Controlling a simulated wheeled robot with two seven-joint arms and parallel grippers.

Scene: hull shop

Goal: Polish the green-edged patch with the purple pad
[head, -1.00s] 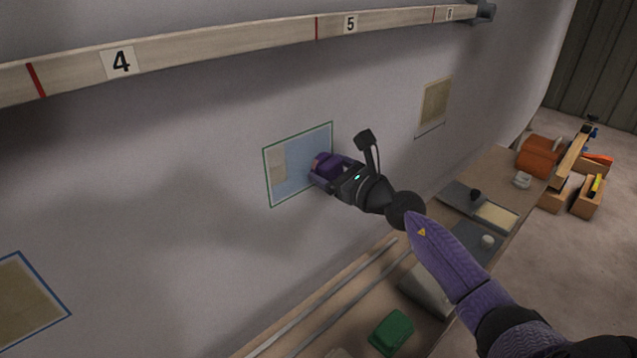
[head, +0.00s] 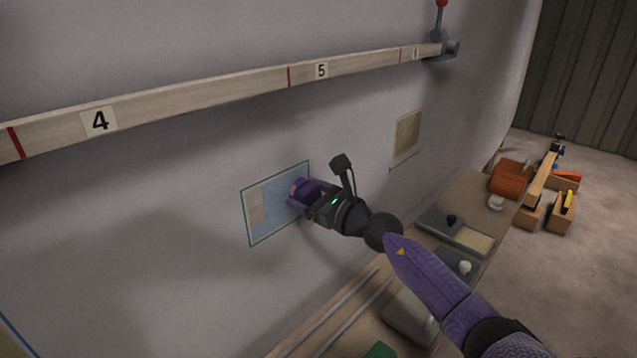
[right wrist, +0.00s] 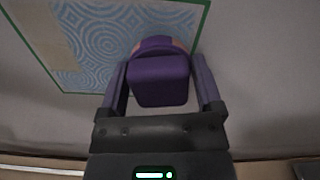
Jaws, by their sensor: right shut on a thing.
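The green-edged patch (head: 277,203) is on the grey hull wall below the numbered rail. Most of it is blue with a swirl pattern, and a dull beige strip shows at its left side; it also shows in the right wrist view (right wrist: 105,45). My right gripper (head: 303,194) is shut on the purple pad (right wrist: 160,80), at the patch's right part. The pad's face is toward the patch and seems to touch it, though the contact itself is hidden. My left gripper is not in view.
A wooden rail (head: 200,98) with number tags runs above the patch. A beige patch (head: 407,134) is farther right on the hull. A bench (head: 462,195) with trays and a green item (head: 380,350) stands below. An orange roll (head: 508,178) is at its far end.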

